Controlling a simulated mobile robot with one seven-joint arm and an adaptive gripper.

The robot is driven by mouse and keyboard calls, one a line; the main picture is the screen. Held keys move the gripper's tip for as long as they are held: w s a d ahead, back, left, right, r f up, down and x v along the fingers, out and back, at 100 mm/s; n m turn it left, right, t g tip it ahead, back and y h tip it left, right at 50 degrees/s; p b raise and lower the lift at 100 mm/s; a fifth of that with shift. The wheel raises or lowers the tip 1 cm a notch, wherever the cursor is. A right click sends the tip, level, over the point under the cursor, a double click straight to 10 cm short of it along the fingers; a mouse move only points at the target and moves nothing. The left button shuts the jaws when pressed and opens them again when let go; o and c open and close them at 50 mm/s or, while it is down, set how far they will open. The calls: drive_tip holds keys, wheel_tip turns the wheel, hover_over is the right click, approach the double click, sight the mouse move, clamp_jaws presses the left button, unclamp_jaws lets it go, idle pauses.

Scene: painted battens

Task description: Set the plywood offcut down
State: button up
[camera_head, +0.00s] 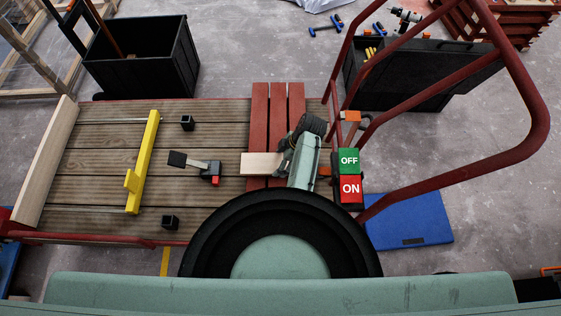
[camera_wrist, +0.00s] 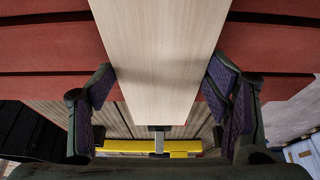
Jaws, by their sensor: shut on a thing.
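My gripper (camera_head: 285,163) is shut on the plywood offcut (camera_head: 260,163), a pale flat board, and sits at its right end in the head view. In the wrist view the offcut (camera_wrist: 160,50) runs up the middle between the two fingers of my gripper (camera_wrist: 160,85). The offcut lies across the line of the red painted battens (camera_head: 260,105), with its left end out past them over the planked deck. I cannot tell whether it touches the battens or is held just above them.
On the deck (camera_head: 90,160) are a yellow level (camera_head: 143,165), a clamp (camera_head: 197,165) and two small black blocks (camera_head: 187,122). A green and red OFF/ON switch (camera_head: 349,175) and red rails (camera_head: 440,165) stand right of my gripper. A black bin (camera_head: 145,70) is at back left.

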drive_tip(key=shift+f, duration=0.75)
drive_tip(key=o, duration=1.4)
drive_tip(key=shift+f, duration=0.1)
drive_tip(key=shift+c, duration=0.2)
drive_tip(key=v, duration=1.2)
